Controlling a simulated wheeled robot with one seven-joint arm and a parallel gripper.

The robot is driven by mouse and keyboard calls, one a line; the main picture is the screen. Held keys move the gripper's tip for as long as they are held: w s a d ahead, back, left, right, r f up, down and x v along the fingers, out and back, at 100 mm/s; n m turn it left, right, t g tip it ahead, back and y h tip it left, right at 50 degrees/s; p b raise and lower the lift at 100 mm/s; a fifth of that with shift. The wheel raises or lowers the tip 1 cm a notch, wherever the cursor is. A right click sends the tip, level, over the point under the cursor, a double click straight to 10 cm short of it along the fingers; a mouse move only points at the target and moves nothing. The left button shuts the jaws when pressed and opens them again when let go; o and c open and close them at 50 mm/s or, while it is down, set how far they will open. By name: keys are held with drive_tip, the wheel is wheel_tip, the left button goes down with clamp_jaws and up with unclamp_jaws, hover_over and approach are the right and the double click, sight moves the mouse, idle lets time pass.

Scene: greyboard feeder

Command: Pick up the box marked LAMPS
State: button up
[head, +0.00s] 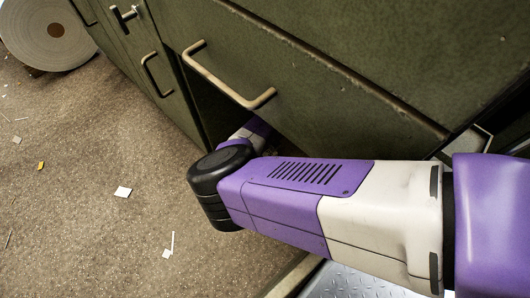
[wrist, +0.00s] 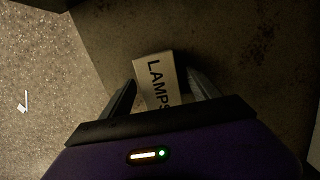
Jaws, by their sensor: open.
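The box marked LAMPS (wrist: 154,72) is a pale box with dark lettering, seen in the wrist view just ahead of and between the fingers of my gripper (wrist: 160,92). My gripper is open, with one dark finger on each side of the box. I cannot tell whether the fingers touch it. The near end of the box is hidden behind the gripper body. In the head view my arm reaches into the dark opening under the green cabinet front, and the gripper and box are hidden there.
A green cabinet (head: 330,75) with a bent metal handle (head: 225,78) overhangs my arm. A large grey roll (head: 50,28) stands at the far left. The speckled floor (head: 90,190) is open at left, with small paper scraps such as a white one (head: 123,192).

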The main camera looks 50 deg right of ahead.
drive_tip(key=shift+f, duration=0.15)
idle(0.3)
drive_tip(key=c, duration=1.5)
drive_tip(key=shift+c, duration=0.2)
